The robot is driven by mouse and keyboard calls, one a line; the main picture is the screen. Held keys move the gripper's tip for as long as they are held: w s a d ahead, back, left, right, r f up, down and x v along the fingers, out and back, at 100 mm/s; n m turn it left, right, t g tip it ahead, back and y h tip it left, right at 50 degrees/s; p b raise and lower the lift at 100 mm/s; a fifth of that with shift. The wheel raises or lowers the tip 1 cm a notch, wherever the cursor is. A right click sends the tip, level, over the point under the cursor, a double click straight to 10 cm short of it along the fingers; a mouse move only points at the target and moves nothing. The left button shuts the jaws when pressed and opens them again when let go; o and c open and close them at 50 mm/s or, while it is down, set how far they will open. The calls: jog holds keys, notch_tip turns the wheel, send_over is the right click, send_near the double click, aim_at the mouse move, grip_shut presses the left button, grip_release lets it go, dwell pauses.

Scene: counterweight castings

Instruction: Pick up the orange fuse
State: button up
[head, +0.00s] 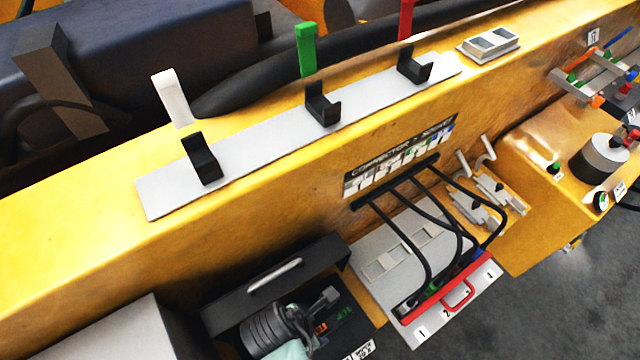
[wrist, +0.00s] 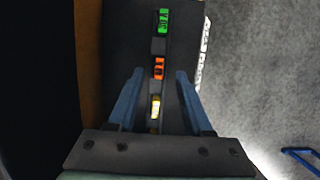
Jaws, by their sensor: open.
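The orange fuse (wrist: 158,68) sits in a dark fuse strip, between a green fuse (wrist: 163,21) and a yellow fuse (wrist: 155,107). My gripper (wrist: 159,73) is open in the wrist view, with one blue finger on each side of the row. Its fingertips appear level with the orange fuse, with a gap on both sides; I cannot tell the height above it. In the head view the orange fuse (head: 321,327) shows small inside the dark open box, partly hidden by my arm's end. The green fuse (head: 343,311) shows beside it.
The dark box has a raised lid with a grey handle (head: 274,276). To its right is a grey connector panel (head: 385,262) with black cables and a red handle (head: 458,295). A yellow beam (head: 100,235) runs behind. Grey floor lies right.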

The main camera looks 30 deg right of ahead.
aim_at(319, 330)
jog(key=shift+x, duration=1.5)
grip_shut()
